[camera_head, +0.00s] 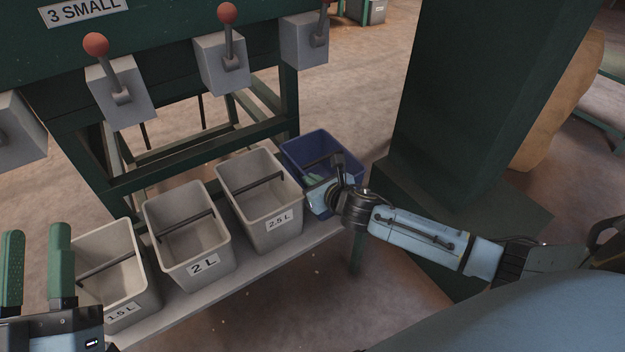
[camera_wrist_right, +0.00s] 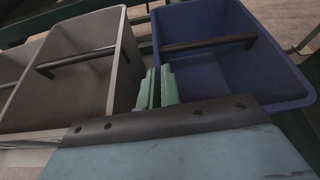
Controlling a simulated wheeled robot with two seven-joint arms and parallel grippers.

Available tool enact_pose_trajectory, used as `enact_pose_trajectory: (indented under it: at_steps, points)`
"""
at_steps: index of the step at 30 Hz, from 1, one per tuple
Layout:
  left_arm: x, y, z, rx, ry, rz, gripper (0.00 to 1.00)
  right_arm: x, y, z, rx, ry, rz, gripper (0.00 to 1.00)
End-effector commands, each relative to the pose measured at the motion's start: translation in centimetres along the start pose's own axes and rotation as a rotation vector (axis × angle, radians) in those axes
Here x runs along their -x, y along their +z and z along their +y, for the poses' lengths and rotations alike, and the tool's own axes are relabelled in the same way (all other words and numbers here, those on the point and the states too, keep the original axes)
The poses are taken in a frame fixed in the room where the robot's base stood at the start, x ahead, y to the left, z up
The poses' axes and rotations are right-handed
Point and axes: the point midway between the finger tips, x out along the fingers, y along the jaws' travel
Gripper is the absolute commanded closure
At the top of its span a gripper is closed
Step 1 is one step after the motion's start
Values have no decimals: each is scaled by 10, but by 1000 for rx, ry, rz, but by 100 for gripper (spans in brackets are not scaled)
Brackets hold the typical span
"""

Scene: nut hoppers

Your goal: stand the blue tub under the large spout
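The blue tub (camera_head: 308,146) stands at the right end of the row of tubs, with a dark bar across it. It fills the right half of the right wrist view (camera_wrist_right: 205,75). My right gripper (camera_head: 314,180) is at its near left wall. In the right wrist view the two green fingers (camera_wrist_right: 159,88) are close together, one on each side of that wall's rim. My left gripper (camera_head: 37,268) is open and empty at the lower left. No spout labelled large is in view; a "3 SMALL" sign (camera_head: 82,10) shows at the top left.
Grey tubs marked 1.5 L (camera_head: 118,275), 2 L (camera_head: 190,240) and 2.5 L (camera_head: 262,200) stand on a low shelf (camera_head: 250,275). Above are grey lever boxes (camera_head: 222,65) with red knobs. A dark green column (camera_head: 470,100) stands close to the right of the blue tub.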

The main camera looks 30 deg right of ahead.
Motion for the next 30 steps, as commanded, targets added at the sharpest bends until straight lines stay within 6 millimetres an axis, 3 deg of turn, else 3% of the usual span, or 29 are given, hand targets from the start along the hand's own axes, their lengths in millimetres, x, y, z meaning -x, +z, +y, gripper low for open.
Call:
enact_pose_trajectory:
  at_steps: [1, 4, 16, 23, 30]
  points:
    - [0, 0, 0, 0, 0, 0, 64, 0, 0, 0, 0, 0, -1, 88]
    - [0, 0, 0, 0, 0, -1, 64, 0, 1, 0, 0, 0, -1, 76]
    - [-1, 2, 0, 0, -1, -26, 64, 4, 3, 0, 0, 1, 0, 76]
    - [4, 34, -7, -12, -16, -233, 64, 22, 4, 0, 1, 1, 1, 76]
    - [22, 72, -16, -22, -37, -495, 64, 47, 4, 0, 0, 1, 2, 76]
